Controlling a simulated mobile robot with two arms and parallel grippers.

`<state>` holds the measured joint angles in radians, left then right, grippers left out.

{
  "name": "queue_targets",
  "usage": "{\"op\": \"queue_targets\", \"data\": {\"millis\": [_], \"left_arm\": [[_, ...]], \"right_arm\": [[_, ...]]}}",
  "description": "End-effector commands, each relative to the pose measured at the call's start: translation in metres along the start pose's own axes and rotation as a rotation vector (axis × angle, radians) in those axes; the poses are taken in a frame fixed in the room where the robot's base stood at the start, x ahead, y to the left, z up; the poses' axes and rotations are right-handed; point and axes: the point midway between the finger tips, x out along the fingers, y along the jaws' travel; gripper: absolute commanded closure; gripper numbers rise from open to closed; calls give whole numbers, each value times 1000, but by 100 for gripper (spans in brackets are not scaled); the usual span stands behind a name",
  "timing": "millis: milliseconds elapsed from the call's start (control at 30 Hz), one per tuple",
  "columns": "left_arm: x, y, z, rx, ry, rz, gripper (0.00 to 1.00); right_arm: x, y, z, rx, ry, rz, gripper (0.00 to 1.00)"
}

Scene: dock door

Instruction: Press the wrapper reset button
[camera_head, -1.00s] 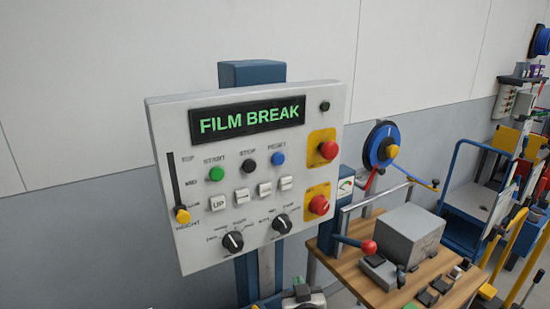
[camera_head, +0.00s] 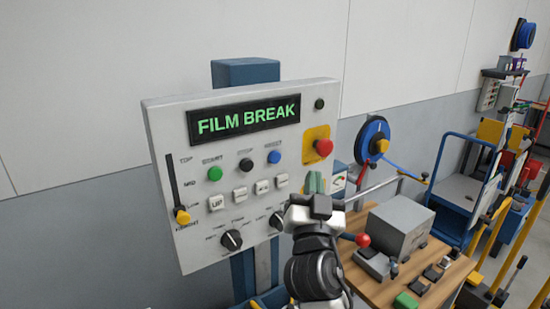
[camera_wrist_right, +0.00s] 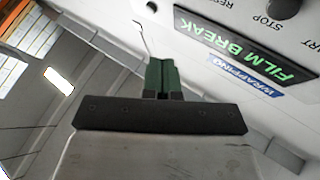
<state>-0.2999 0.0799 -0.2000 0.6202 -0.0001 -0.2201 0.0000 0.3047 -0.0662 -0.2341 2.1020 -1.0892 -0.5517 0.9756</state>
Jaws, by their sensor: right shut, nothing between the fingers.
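The white control panel (camera_head: 160,130) has a lit display (camera_head: 243,118) reading FILM BREAK. The blue reset button (camera_head: 274,157) sits below the display, right of the black stop button (camera_head: 246,164) and the green start button (camera_head: 214,173). My right gripper (camera_head: 315,182) is shut and empty, below and right of the reset button and apart from it. In the right wrist view, the shut green fingers (camera_wrist_right: 163,75) show beside the upside-down display (camera_wrist_right: 245,48); the blue button is not visible there. My left gripper is not in view.
An upper red button (camera_head: 323,147) on a yellow plate is close above my right gripper. A wooden bench (camera_head: 440,290) with a grey box (camera_head: 400,232) and a red-knobbed lever (camera_head: 363,240) stands right. A blue cart (camera_head: 462,205) stands farther back.

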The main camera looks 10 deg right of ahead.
Motion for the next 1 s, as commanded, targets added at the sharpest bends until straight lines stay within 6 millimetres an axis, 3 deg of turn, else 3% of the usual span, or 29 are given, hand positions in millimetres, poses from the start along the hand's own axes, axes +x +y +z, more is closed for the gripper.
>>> {"op": "queue_targets", "data": {"millis": [367, 767, 1000], "left_arm": [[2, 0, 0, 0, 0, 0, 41], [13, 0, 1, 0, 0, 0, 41], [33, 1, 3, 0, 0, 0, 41]], "right_arm": [[6, -4, 5, -2, -1, 0, 100], [43, -31, 33, -3, -2, -1, 100], [57, -42, 46, 0, -1, 0, 100]]}}
